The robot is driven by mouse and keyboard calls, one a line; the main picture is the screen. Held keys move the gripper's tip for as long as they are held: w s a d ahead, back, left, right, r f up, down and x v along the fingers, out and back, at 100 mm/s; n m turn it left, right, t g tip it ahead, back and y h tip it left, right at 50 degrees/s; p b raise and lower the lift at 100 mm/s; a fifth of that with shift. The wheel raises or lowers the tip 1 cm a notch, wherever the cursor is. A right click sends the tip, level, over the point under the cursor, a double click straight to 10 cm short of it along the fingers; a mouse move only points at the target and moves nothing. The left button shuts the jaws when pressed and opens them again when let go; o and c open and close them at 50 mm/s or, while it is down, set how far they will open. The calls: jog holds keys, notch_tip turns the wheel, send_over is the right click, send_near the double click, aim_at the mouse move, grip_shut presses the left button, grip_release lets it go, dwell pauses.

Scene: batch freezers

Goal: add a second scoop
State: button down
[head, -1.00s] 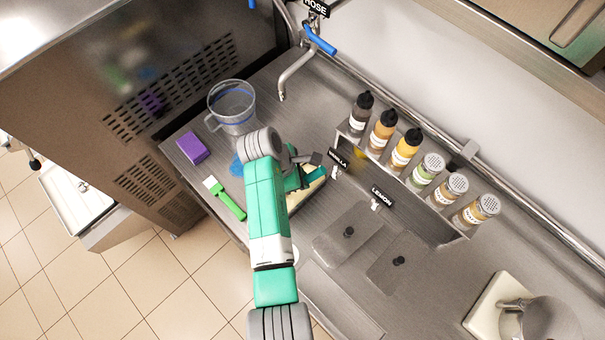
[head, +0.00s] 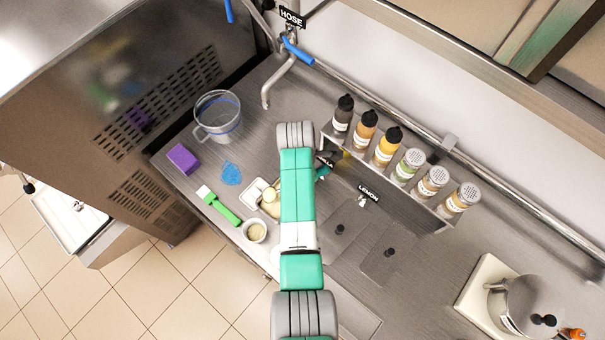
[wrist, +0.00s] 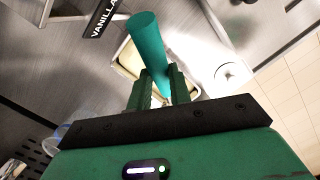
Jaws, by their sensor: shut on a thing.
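My gripper (wrist: 158,88) is shut on a teal cylindrical handle (wrist: 147,38) in the wrist view. The handle's working end is hidden, so I cannot tell whether it carries anything. Behind it is an open tub (wrist: 128,60) with pale cream contents. In the head view, my arm partly covers this tub (head: 251,201), and a rounded pale shape (head: 268,195) shows in it. A small cup (head: 255,232) with pale contents stands just in front of the tub. A round white-rimmed thing, likely this cup, shows in the wrist view (wrist: 232,74). The gripper is mostly hidden in the head view.
A clear jug (head: 218,117), purple block (head: 183,158), blue patch (head: 231,174) and green-handled brush or scraper (head: 219,206) lie left. Several bottles stand in a rack (head: 408,187) behind. The VANILLA sign (wrist: 103,18) and LEMON sign (head: 368,192) are near. Flat lids (head: 341,246) lie right.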

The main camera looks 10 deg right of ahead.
aim_at(319, 171)
jog(key=d+y, duration=0.1)
jog(key=d+y+b, duration=0.1)
jog(key=y+b, duration=0.1)
jog(key=shift+w+d+f, duration=0.25)
jog(key=shift+d, duration=0.15)
jog(key=shift+d+r+g+y+b, duration=0.2)
jog(key=shift+d+g+y+b, duration=0.1)
jog(key=shift+y, duration=0.2)
